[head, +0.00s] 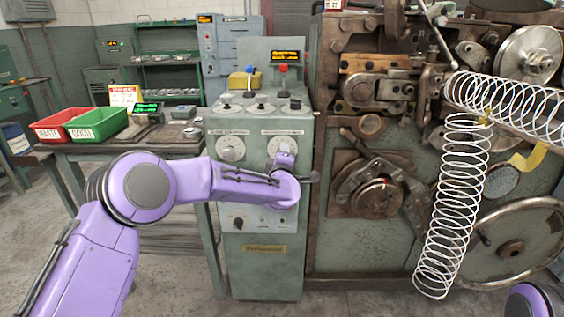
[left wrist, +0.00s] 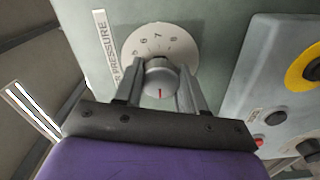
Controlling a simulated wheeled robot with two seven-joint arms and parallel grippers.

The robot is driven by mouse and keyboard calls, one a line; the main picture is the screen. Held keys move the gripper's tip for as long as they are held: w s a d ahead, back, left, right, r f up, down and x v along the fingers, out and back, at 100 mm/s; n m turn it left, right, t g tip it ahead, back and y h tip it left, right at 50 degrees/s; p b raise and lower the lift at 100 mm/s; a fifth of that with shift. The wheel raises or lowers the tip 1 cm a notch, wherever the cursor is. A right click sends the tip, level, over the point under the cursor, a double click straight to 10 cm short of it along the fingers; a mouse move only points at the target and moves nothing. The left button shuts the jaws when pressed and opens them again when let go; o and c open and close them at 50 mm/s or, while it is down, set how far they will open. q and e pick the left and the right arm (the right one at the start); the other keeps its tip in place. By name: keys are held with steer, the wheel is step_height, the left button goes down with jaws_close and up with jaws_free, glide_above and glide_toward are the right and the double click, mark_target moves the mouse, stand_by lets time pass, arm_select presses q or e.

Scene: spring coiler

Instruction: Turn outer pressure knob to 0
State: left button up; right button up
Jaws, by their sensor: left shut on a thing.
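The pressure knob (left wrist: 162,78) is a round grey knob with a red mark, on a white numbered dial plate (left wrist: 180,42). The label beside it (left wrist: 106,50) is partly cut off and reads "...R PRESSURE". My left gripper (left wrist: 160,80) is shut on this knob, one finger on each side. The red mark points toward the bottom of the left wrist view, and a 6 and a 7 show above the knob. In the head view my left gripper (head: 284,158) is at the right-hand dial (head: 272,146) of the green control cabinet and hides its knob. My right gripper is out of view.
A second white dial (head: 231,148) sits left of the held one. Above are switches, a red knob (head: 283,68) and a display (head: 285,56). The coiling machine (head: 336,120) with large white springs (head: 452,215) stands close on the right. Red and green bins (head: 98,123) are on the left table.

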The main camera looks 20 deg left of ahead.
arm_select(q)
steer(key=n+b, duration=0.3)
steer(key=n, duration=0.1)
steer(key=shift+f, duration=0.25)
steer(key=shift+r+n+b, duration=0.1)
steer(key=shift+n+b, duration=0.7)
steer(key=shift+n, duration=0.4)
steer(key=shift+r, duration=0.1)
steer(key=o, duration=1.1)
steer(key=shift+c, duration=0.2)
steer(key=v, duration=1)
steer(key=shift+s+b, duration=0.25)
steer(key=shift+b, duration=0.15)
steer(key=shift+d, duration=0.1)
